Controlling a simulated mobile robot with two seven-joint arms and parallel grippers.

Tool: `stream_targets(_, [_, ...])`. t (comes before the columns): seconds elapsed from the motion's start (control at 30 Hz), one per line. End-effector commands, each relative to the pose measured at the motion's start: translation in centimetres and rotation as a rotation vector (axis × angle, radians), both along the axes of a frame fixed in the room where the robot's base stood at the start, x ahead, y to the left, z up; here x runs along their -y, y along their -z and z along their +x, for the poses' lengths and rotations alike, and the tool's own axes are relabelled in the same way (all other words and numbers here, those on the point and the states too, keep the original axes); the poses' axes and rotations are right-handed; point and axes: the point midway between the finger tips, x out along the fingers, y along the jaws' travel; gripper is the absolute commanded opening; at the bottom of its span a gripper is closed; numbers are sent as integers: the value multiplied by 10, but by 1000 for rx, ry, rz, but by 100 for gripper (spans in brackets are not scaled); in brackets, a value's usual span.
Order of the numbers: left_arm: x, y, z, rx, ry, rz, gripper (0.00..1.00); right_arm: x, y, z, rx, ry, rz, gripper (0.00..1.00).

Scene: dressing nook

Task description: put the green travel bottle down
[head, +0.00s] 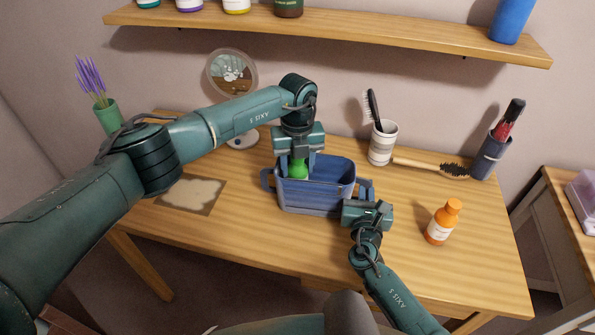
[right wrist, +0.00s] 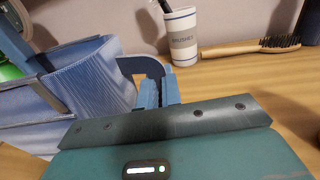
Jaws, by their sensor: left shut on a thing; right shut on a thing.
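The green travel bottle (head: 299,170) is between the fingers of my left gripper (head: 297,167), which is shut on it. The bottle is at the opening of the blue basket (head: 318,200); its lower part is hidden by the basket's front wall, so I cannot tell whether it touches the bottom. My right gripper (head: 366,190) is shut at the basket's right side, on its handle (right wrist: 130,66). The right wrist view also shows the basket's ribbed wall (right wrist: 92,80) and a bit of green (right wrist: 8,71) at the left edge.
An orange bottle (head: 442,222) stands to the right on the wooden table (head: 400,270). A beige mat (head: 190,194) lies left of the basket. A shelf (head: 330,25) runs above.

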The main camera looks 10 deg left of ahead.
Motion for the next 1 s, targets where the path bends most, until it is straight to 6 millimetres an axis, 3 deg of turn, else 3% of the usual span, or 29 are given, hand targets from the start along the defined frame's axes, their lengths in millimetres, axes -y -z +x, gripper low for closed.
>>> stream_targets(0.17, [0,25,-1,-3,0,1,8,0,0,0,0,0,0,0])
stream_targets(0.53, [0,29,0,-1,0,1,8,0,0,0,0,0,0,0])
stream_targets(0.57, [0,29,0,0,0,1,48,0,0,0,0,0,0,0])
stream_targets(0.67, [0,29,0,-1,0,1,54,0,0,0,0,0,0,0])
stream_targets(1.0, [0,19,0,1,0,0,54,0,0,0,0,0,0,0])
